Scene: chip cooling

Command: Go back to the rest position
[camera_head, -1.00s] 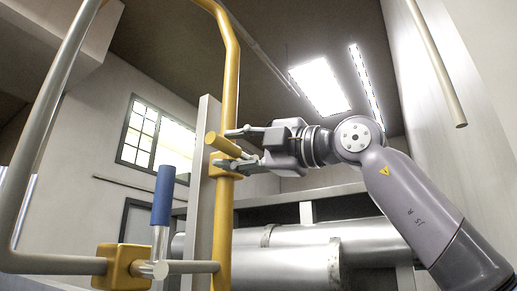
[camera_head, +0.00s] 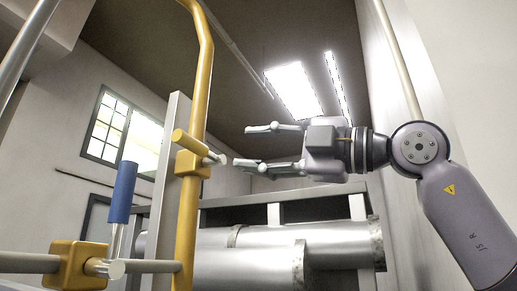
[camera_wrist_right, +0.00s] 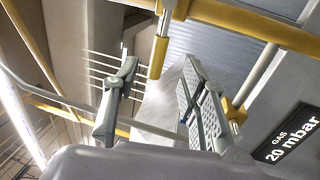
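My right gripper (camera_head: 258,146) is open and empty in the head view. It is to the right of the yellow vertical pipe (camera_head: 189,220), with a gap between its fingertips and the yellow valve handle (camera_head: 190,142) on that pipe. In the right wrist view my right gripper (camera_wrist_right: 155,75) shows its two fingers spread, with nothing between the pads. The yellow handle (camera_wrist_right: 158,58) shows beyond the fingers there. My left gripper is in neither view.
A blue-handled valve (camera_head: 122,192) stands on the grey pipe at lower left, by a yellow block (camera_head: 78,265). Large silver pipes (camera_head: 270,260) run behind. A dark sign reading "GAS 20 mbar" (camera_wrist_right: 290,138) is at the right in the wrist view. Free room surrounds the gripper.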

